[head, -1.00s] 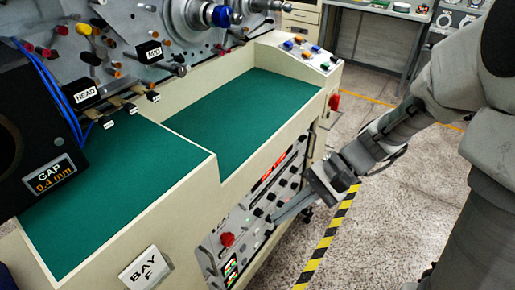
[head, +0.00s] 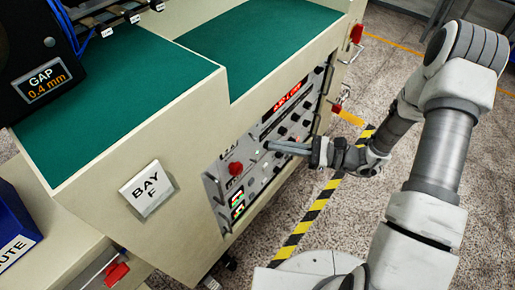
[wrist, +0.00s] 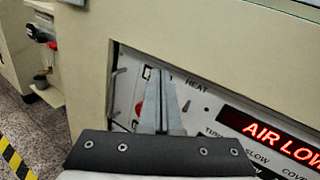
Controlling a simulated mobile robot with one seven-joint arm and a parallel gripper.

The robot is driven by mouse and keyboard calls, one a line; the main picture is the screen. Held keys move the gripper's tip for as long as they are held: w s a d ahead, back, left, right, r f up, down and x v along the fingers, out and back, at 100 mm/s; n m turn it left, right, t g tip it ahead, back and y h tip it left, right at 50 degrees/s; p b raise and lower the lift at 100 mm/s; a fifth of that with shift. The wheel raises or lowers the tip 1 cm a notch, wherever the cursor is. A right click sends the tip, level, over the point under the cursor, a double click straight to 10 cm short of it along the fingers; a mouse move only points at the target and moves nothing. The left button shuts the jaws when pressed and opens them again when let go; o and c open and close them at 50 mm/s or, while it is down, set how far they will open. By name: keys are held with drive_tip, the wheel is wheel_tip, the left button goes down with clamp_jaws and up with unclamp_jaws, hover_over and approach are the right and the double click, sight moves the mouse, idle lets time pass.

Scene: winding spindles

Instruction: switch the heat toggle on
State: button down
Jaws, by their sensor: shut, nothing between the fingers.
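The control panel (head: 247,150) is set into the front of the cream machine. In the wrist view the HEAT label (wrist: 197,85) stands on the panel (wrist: 205,115), just right of my gripper (wrist: 160,74). A small lever-like shape (wrist: 187,106) shows below the label, close beside the fingers; its position, on or off, cannot be told. My gripper's fingers are together and empty, pointing at the panel. In the head view my gripper (head: 268,146) reaches the panel from the right. Contact with the panel or toggle cannot be told, and the fingers hide part of the panel.
A red AIR LOW display (wrist: 275,135) is right of the fingers, with more labelled controls below. The cream housing (wrist: 210,45) frames the panel above. Yellow-black floor tape (head: 313,213) runs alongside; the floor is open.

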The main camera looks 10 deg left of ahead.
sight(248, 139)
wheel_tip(248, 139, down, 13)
drive_tip(key=w+d+m+t+b, duration=0.2)
drive_tip(key=w+m+t, duration=0.1)
drive_tip(key=m+t, duration=0.5)
drive_tip(key=shift+r+m+h+b, duration=0.2)
drive_tip(key=shift+m+h+b, duration=0.1)
drive_tip(key=shift+h+b, duration=0.1)
drive_tip(key=b+x, duration=0.1)
drive_tip(key=x, duration=0.9)
drive_tip(key=shift+r, duration=0.15)
drive_tip(key=shift+r, duration=0.1)
drive_tip(key=shift+r, duration=0.1)
drive_tip(key=shift+s+d+p, duration=0.1)
drive_tip(key=shift+p, duration=0.4)
